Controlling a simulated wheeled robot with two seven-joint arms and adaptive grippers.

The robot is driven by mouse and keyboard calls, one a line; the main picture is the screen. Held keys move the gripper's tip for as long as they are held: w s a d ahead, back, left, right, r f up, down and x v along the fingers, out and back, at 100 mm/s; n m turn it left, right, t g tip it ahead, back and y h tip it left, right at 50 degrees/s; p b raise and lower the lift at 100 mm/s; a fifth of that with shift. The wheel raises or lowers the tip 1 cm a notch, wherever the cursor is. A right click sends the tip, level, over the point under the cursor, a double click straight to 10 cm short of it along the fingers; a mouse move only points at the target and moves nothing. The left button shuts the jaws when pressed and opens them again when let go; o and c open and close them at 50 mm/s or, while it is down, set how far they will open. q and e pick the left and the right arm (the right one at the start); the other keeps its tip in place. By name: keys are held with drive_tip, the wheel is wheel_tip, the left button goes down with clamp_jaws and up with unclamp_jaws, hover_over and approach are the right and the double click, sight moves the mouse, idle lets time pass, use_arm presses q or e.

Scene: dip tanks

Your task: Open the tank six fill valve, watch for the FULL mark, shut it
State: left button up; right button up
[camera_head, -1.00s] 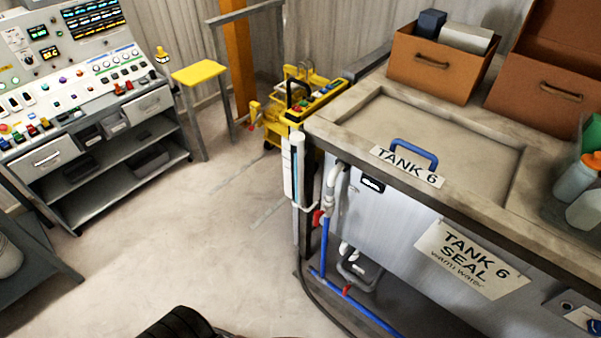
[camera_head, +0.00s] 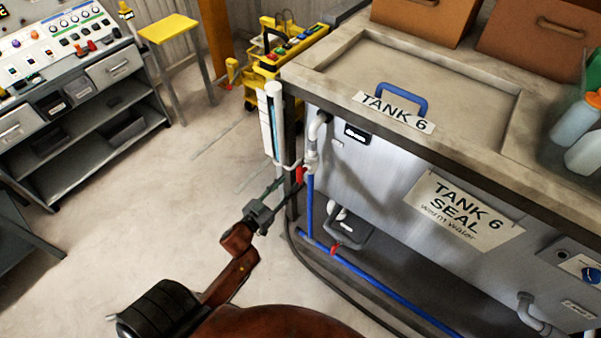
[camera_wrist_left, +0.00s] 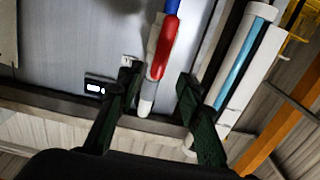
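Tank 6 (camera_head: 360,170) has a pale lid with a blue handle (camera_head: 402,98) and a "TANK 6" label. A red valve lever (camera_head: 299,175) sits on the pipe at its left corner; in the wrist view the lever (camera_wrist_left: 165,48) hangs below a blue pipe. A white level gauge (camera_head: 267,125) with a blue column stands beside it, also in the wrist view (camera_wrist_left: 238,75); no FULL mark is legible. My left gripper (camera_head: 284,187) is at the lever. In the wrist view its dark green fingers (camera_wrist_left: 158,78) are apart, with the lever between them. My right gripper is out of view.
A blue floor pipe with a red fitting (camera_head: 334,250) and a dark hose run under the tank. A yellow cart (camera_head: 262,70) and yellow-topped stool (camera_head: 168,28) stand behind. A control console is at left. The floor between is clear.

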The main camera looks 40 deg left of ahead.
sight(297, 174)
use_arm(q)
drive_tip(key=shift+w+r, duration=0.15)
drive_tip(key=shift+w, duration=0.3)
drive_tip(key=w+b, duration=0.1)
drive_tip(key=w, duration=0.6)
drive_tip(key=shift+b, duration=0.3)
drive_tip(key=shift+s, duration=0.1)
clamp_jaws()
